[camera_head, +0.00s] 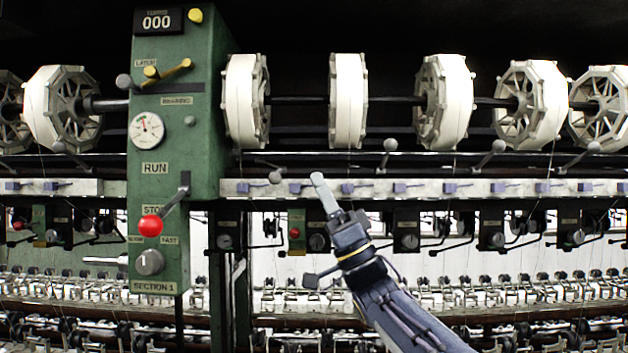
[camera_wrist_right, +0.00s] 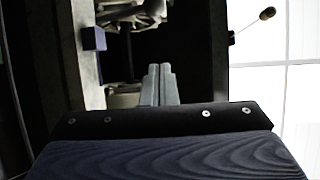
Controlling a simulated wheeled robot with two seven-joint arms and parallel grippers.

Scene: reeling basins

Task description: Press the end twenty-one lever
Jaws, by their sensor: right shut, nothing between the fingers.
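My right gripper (camera_head: 318,181) is shut and empty, with its fingers pointing up at the pale rail below the white reels. In the right wrist view its closed fingers (camera_wrist_right: 160,77) show in front of a dark gap. A grey ball-ended lever (camera_head: 275,177) is just left of the fingertips, seemingly apart from them. Similar levers stand along the rail to the right, including one (camera_head: 390,146) and another (camera_head: 498,147). No end numbers are readable, so I cannot tell which lever is end twenty-one. My left gripper is not in view.
A green control panel (camera_head: 172,250) with a red knob (camera_head: 150,227) stands left of my right arm. White reels (camera_head: 348,100) hang on a shaft above the rail. Small violet blocks (camera_head: 347,188) line the rail. Rows of basin fittings (camera_head: 290,297) lie below.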

